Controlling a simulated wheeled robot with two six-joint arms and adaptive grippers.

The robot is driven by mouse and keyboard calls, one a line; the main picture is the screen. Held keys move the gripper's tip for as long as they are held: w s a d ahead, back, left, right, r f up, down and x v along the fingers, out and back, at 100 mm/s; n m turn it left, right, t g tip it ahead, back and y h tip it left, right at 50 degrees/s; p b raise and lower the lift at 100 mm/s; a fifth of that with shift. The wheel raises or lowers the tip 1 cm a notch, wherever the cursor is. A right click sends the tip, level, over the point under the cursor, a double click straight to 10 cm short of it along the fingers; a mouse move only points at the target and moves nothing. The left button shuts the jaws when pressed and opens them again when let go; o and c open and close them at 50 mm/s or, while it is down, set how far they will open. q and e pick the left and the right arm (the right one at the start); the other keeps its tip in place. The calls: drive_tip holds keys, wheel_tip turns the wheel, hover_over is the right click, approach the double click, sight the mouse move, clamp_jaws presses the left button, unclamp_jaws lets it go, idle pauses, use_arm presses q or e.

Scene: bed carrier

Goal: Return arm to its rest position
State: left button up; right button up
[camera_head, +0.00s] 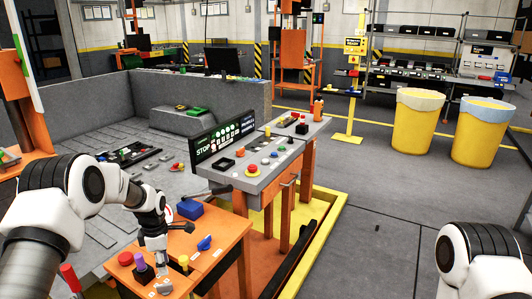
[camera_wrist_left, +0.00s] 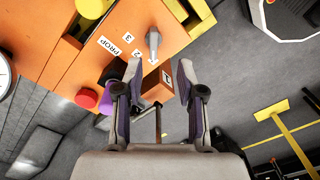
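My left arm (camera_head: 90,190) reaches from the left over the orange workbench (camera_head: 225,238). Its gripper (camera_wrist_left: 158,78) is open in the left wrist view, with its two fingers apart and nothing between them. A grey lever-like part (camera_wrist_left: 153,42) stands on the bench just beyond the fingertips, apart from them. In the head view the left gripper points down near the bench's front, and its fingertips are hard to make out. My right arm (camera_head: 470,262) shows at the lower right, but its gripper is outside the picture.
A control console (camera_head: 262,165) stands behind the bench. The grey floor (camera_head: 385,215) at right is open up to the yellow bins (camera_head: 415,122).

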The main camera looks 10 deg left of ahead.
use_arm(q)
drive_tip(key=s+d+f+m+g, duration=0.1)
drive_tip(key=s+d+f+g, duration=0.15)
drive_tip(key=s+f, duration=0.4)
drive_tip(key=s+d+f+m+g, duration=0.1)
drive_tip(key=s+d+f, duration=0.3)
drive_tip(key=s+f, duration=0.3)
drive_tip(key=s+d+m+t, duration=0.2)
drive_tip(key=s+d+m, duration=0.1)
drive_tip(key=s+m, duration=0.7)
drive_tip(key=s+d+f+m+t, duration=0.1)
drive_tip(key=s+d+m+t, duration=0.1)
drive_tip(key=s+m, duration=0.8)
drive_tip(key=s+d, duration=0.1)
drive_tip(key=s, duration=0.3)
drive_tip(key=shift+f, duration=0.3)
drive_tip(key=shift+o, duration=0.3)
